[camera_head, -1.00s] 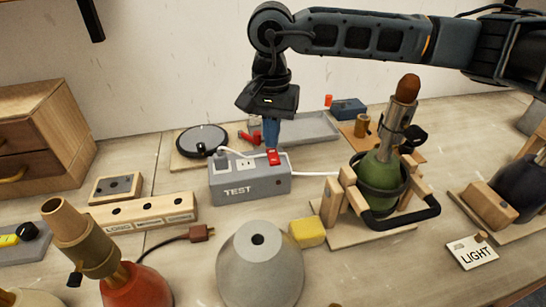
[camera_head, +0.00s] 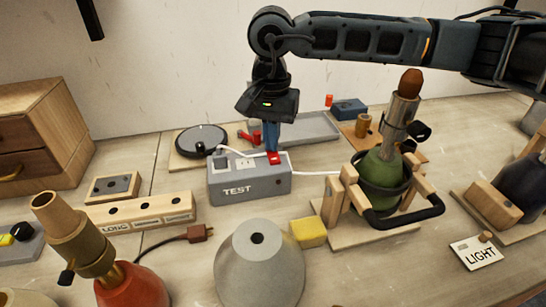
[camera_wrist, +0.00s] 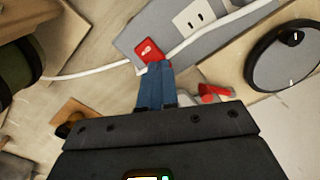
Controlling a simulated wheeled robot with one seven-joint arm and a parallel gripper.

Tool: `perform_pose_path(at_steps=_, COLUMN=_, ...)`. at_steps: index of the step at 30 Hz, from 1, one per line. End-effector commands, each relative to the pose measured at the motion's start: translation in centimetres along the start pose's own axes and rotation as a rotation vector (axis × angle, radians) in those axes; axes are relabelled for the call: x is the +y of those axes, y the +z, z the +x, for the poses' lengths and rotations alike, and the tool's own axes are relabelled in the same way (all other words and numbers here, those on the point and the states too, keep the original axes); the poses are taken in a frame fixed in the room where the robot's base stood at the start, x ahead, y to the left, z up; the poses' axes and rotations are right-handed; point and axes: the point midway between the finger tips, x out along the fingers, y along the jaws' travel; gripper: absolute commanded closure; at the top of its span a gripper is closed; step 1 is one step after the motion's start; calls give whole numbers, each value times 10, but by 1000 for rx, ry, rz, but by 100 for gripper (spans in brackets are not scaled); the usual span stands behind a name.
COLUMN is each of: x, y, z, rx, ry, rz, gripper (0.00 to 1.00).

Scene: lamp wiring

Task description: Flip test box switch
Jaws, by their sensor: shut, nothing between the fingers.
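The grey test box (camera_head: 248,187), marked TEST, stands on the bench in the middle of the head view. Its red switch (camera_head: 274,158) is on the top face near the right end; it also shows in the wrist view (camera_wrist: 149,48). An outlet (camera_head: 244,163) sits left of the switch on the same face. My gripper (camera_head: 272,149) points down, its blue fingers shut and empty, with the tips at the switch's back edge. In the wrist view the fingertips (camera_wrist: 157,68) are right beside the switch; I cannot tell whether they touch it.
A white cable (camera_wrist: 205,38) runs across the box top. A green lamp (camera_head: 381,172) in a wooden cradle stands to the right, a grey cone (camera_head: 260,270) and yellow block (camera_head: 308,232) in front. A round black-rimmed disc (camera_head: 201,140) and grey tray (camera_head: 310,128) lie behind.

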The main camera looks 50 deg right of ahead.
Motion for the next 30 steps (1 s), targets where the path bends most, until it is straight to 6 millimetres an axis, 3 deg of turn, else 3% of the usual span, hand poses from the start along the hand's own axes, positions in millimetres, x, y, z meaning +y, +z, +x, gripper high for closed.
perform_pose_path(at_steps=14, x=0, y=0, z=5, rx=-1, ry=1, rz=0, gripper=100)
perform_pose_path(at_steps=30, x=0, y=0, z=-32, rx=1, ry=0, rz=-1, gripper=100)
